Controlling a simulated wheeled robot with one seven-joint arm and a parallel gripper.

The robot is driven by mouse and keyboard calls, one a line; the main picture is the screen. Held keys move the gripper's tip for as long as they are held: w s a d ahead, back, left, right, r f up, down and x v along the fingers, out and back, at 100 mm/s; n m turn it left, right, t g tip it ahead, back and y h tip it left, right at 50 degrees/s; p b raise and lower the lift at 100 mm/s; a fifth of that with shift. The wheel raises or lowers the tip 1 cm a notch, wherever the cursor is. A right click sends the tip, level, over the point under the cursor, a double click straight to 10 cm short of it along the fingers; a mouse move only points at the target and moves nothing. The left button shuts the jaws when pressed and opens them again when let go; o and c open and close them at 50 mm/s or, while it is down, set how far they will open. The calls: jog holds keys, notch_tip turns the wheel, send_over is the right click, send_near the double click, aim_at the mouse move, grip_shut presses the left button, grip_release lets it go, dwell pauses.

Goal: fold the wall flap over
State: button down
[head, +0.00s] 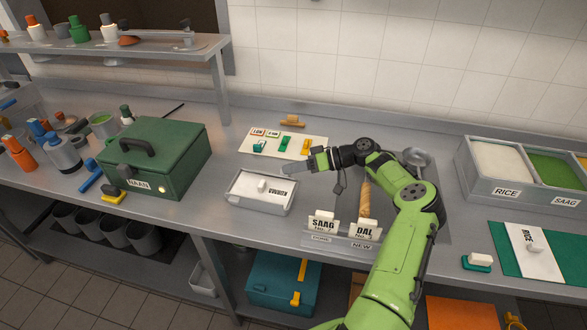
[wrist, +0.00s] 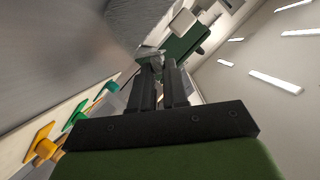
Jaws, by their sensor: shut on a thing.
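A shallow white box (head: 238,201) stands on the counter in the middle of the head view. Its top shows a white panel with a small white knob (head: 262,186) and an upside-down label. I cannot tell for sure which part is the wall flap. My gripper (head: 288,168) reaches in from the right, low at the box's far right corner. In the wrist view the fingers (wrist: 156,72) are close together on a small grey piece (wrist: 149,54) at their tips. The piece is mostly hidden, and I cannot tell whether it belongs to the box.
A green NAAN box (head: 178,165) stands left of the white box. A pale board (head: 268,151) with small coloured pieces lies behind. SAAG and DAL signs (head: 342,228) stand at the front, right of the box. A RICE and SAAG bin (head: 478,183) is at the right.

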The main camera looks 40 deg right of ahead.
jog(key=n+h+b, duration=0.1)
jog(key=b, duration=0.2)
jog(key=s+a+f+n+t+h+b, duration=0.1)
jog(key=n+b, duration=0.1)
jog(key=b, duration=0.2)
jog(key=shift+a, duration=0.15)
jog(key=n+b, duration=0.1)
jog(key=b, duration=0.1)
jog(key=n+b, duration=0.1)
jog(key=b, duration=0.1)
jog(key=shift+s+a+t+h, duration=0.2)
jog(key=shift+a+t+h, duration=0.05)
jog(key=shift+t+h, duration=0.15)
jog(key=shift+r+b, duration=0.1)
jog(key=shift+b, duration=0.25)
jog(key=shift+r, duration=0.1)
jog(key=c, duration=1.1)
grip_release()
